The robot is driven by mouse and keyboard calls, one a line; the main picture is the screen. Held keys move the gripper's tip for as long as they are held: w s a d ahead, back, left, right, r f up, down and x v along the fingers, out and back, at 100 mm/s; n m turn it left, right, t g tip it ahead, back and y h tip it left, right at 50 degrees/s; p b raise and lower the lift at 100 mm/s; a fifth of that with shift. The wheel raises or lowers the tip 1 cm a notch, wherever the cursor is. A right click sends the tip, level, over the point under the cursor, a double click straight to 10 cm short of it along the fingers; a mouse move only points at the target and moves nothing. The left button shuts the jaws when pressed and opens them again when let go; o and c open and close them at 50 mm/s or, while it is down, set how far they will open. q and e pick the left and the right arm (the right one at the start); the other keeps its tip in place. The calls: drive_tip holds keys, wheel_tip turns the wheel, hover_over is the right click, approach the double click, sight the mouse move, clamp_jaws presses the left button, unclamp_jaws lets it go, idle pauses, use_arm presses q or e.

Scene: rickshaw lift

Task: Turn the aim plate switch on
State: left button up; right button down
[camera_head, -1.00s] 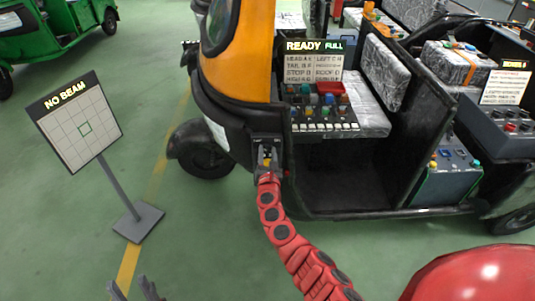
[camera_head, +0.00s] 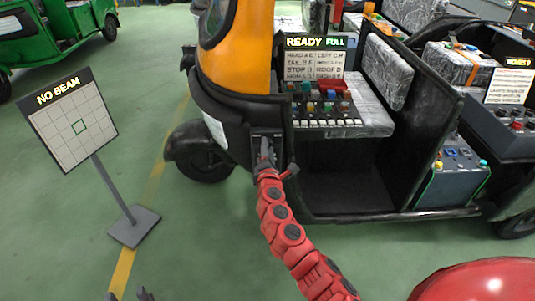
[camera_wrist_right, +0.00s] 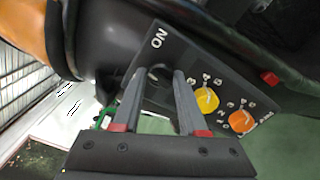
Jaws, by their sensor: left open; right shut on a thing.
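The aim plate (camera_head: 72,120) is a white gridded board on a grey stand at the left in the head view, reading NO BEAM. The switch panel (camera_wrist_right: 180,50) is a dark plate on the rickshaw's front post. It has an ON label, a yellow knob (camera_wrist_right: 207,99) and an orange knob (camera_wrist_right: 242,121). My right gripper (camera_wrist_right: 166,76) is at the ON end, its fingers shut on a small dark switch (camera_wrist_right: 158,72), mostly hidden between them. The right gripper (camera_head: 265,146) also covers much of the panel in the head view. My left gripper (camera_head: 128,296) is open and empty at the bottom edge.
The orange and black rickshaw (camera_head: 240,50) has a console (camera_head: 320,110) of coloured buttons under a READY FULL display (camera_head: 315,42). A battery-like box (camera_head: 452,175) stands at the right. Green floor is clear between aim plate and rickshaw.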

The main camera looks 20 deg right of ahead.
drive_tip(key=shift+f+m+b, duration=0.1)
drive_tip(key=shift+m+b, duration=2.5)
drive_tip(key=shift+m, duration=1.1)
drive_tip(key=shift+c, duration=2.2)
unclamp_jaws()
drive_tip(key=shift+s, duration=0.1)
drive_tip(key=b+v, duration=0.1)
drive_tip(key=v, duration=1.6)
